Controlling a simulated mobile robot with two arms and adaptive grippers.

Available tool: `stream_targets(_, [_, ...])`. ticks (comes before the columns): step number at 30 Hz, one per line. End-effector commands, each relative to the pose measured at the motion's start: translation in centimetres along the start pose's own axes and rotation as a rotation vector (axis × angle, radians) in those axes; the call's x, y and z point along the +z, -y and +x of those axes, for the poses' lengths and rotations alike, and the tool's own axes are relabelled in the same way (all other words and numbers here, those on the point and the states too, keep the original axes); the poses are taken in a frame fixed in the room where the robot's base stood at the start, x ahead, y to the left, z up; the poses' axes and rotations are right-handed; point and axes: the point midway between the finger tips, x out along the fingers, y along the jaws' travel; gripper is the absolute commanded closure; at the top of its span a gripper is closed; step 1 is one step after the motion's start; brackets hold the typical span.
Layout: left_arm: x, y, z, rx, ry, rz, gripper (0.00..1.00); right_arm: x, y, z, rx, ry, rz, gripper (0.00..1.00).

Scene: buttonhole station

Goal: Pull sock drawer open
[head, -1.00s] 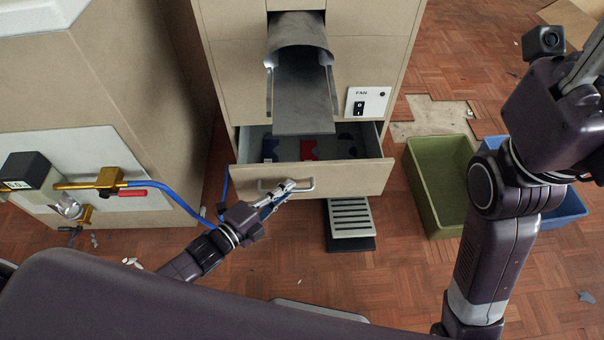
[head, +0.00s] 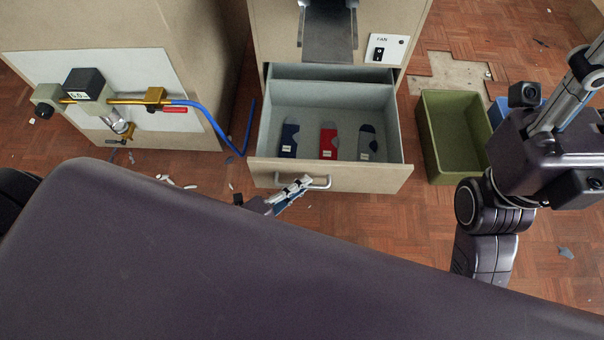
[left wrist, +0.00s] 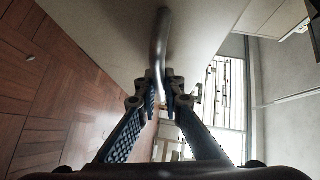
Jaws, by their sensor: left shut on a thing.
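The sock drawer (head: 350,177) stands well out of the beige cabinet in the head view. Its grey inside shows, with a dark blue sock (head: 289,139), a red sock (head: 328,142) and a grey sock (head: 367,141) lying side by side. The metal bar handle (head: 318,184) is on the drawer front. In the left wrist view the fingers close around the handle bar (left wrist: 161,50). My right arm shows at the right, but its fingertips are not in the picture.
A green bin (head: 455,135) stands right of the cabinet, with a blue bin (head: 500,110) partly hidden behind my right arm. A grey metal chute (head: 328,38) and fan switch panel (head: 387,48) are above the drawer. A blue hose (head: 215,122) runs at the left.

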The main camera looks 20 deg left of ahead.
Motion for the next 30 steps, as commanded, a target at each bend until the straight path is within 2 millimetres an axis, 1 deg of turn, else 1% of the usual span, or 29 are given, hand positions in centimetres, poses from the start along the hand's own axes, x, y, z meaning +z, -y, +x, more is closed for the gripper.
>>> stream_targets(13, [-0.2,-0.1,-0.2,0.000,0.001,0.000,1.00,0.0,0.0,-0.1,0.001,0.004,0.001,0.60])
stream_targets(14, [-0.2,-0.1,-0.2,0.001,0.001,0.000,0.90,0.0,0.0,-0.1,0.001,0.004,0.001,0.60])
stream_targets(15, [-0.2,-0.1,-0.2,0.001,0.001,0.000,0.86,0.1,0.0,-0.1,0.001,0.004,0.001,0.60])
stream_targets(16, [-0.2,-0.1,-0.2,0.001,0.001,0.000,0.85,0.1,0.0,-0.1,0.001,0.004,0.001,0.60])
stream_targets(26, [-0.2,0.1,-0.2,0.000,0.000,0.000,0.85,-0.1,0.0,-0.1,0.000,0.002,0.000,0.60])
stream_targets(30, [-0.4,1.2,-0.4,-0.001,-0.001,0.000,0.85,0.0,0.0,-0.1,0.000,0.002,0.000,0.60])
